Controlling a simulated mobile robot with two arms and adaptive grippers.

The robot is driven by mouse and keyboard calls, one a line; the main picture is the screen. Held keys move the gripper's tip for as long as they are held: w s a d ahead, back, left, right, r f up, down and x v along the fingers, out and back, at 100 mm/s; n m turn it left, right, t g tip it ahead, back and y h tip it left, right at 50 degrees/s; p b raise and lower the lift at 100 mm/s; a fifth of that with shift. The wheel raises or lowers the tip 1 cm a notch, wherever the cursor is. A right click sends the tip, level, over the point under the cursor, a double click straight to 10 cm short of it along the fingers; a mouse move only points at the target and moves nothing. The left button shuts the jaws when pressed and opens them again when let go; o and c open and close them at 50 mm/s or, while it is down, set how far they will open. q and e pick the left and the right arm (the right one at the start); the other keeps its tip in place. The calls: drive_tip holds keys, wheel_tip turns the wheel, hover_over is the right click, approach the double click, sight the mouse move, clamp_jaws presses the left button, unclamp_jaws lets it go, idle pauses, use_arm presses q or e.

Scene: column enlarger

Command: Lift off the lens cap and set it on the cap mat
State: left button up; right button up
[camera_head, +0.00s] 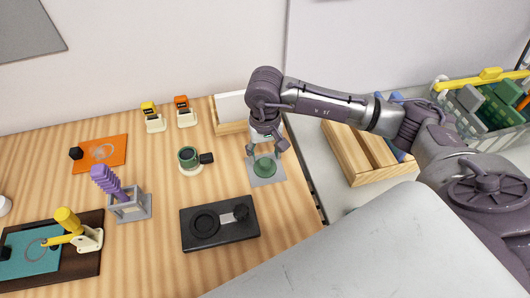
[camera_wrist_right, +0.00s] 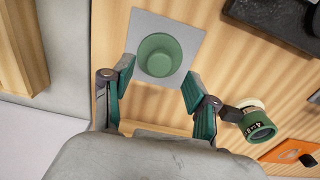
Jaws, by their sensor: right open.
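The green round lens cap (camera_head: 265,167) sits on a square grey cap mat (camera_head: 266,181) near the right edge of the wooden table. In the right wrist view the cap (camera_wrist_right: 160,55) lies inside the mat's outline (camera_wrist_right: 191,27). My right gripper (camera_head: 267,151) is open just above the cap. In the right wrist view its fingers (camera_wrist_right: 158,80) stand apart on either side of the cap, with no visible contact. The green lens (camera_head: 187,157) with a black side piece stands on a cream base to the left. My left gripper is not in view.
A black plate (camera_head: 220,236) with a dial lies in front of the mat. A wooden holder (camera_head: 229,128) with white sheets stands behind. A purple-handled tool in a grey stand (camera_head: 130,207), an orange mat (camera_head: 117,143) and yellow and orange items are further left.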

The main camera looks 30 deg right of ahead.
drive_tip(key=shift+r+p, duration=0.9)
drive_tip(key=shift+r, duration=1.4)
drive_tip(key=shift+r, duration=0.15)
wheel_tip(320, 180, up, 12)
drive_tip(key=shift+f, duration=0.25)
